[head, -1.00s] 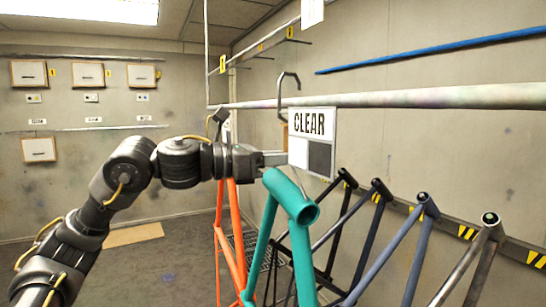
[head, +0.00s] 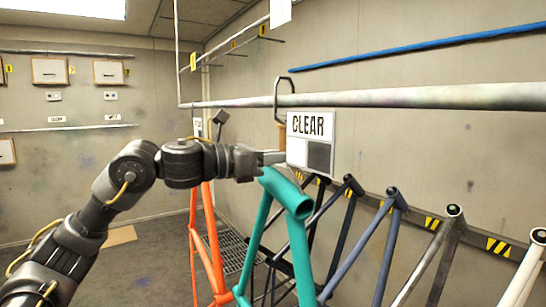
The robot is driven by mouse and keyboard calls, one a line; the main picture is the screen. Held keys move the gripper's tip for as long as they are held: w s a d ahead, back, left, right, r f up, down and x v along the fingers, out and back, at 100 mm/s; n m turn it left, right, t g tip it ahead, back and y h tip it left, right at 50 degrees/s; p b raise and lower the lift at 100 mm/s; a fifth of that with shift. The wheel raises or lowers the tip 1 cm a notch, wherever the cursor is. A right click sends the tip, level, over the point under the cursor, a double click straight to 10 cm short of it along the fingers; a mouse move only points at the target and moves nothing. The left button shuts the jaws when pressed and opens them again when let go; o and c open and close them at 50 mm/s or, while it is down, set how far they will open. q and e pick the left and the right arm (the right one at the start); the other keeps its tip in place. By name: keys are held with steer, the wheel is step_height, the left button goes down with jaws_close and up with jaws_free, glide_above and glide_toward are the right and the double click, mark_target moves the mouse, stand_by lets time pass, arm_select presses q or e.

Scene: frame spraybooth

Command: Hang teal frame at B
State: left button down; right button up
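The teal frame (head: 284,194) is in the middle of the head view, its tube end just below my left gripper (head: 274,158). A dark hook (head: 284,92) with a tan handle (head: 282,135) rises above the gripper, its top at the long pale rail (head: 400,96). A white card reading CLEAR (head: 312,124) is beside the handle. The teal frame's join to the hook is hidden. I see no readable B. My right gripper is out of view.
An orange frame (head: 211,250) stands left of the teal one. Dark, blue and grey frames (head: 390,222) lean in a row at right along a hazard-striped strip (head: 433,223). A blue bar (head: 400,49) is on the wall above. The floor at left (head: 150,270) is clear.

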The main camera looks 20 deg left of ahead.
mark_target(278, 183)
arm_select(q)
steer(key=shift+a+f+b, duration=0.1)
steer(key=shift+f+b, duration=0.7)
steer(key=shift+f, duration=0.15)
steer(key=shift+s, duration=0.1)
steer(key=c, duration=1.5)
jaws_free()
steer(key=shift+c, duration=0.2)
steer(key=o, duration=0.3)
steer(key=shift+s+f, duration=0.1)
steer(key=shift+s, duration=0.05)
steer(key=shift+o, duration=0.2)
steer(key=shift+f, duration=0.45)
steer(key=shift+a+b, duration=0.25)
steer(key=shift+b, duration=0.1)
steer(key=b+v, duration=0.3)
steer(key=v, duration=0.7)
steer(key=shift+s+r, duration=0.2)
steer(key=shift+r, duration=0.2)
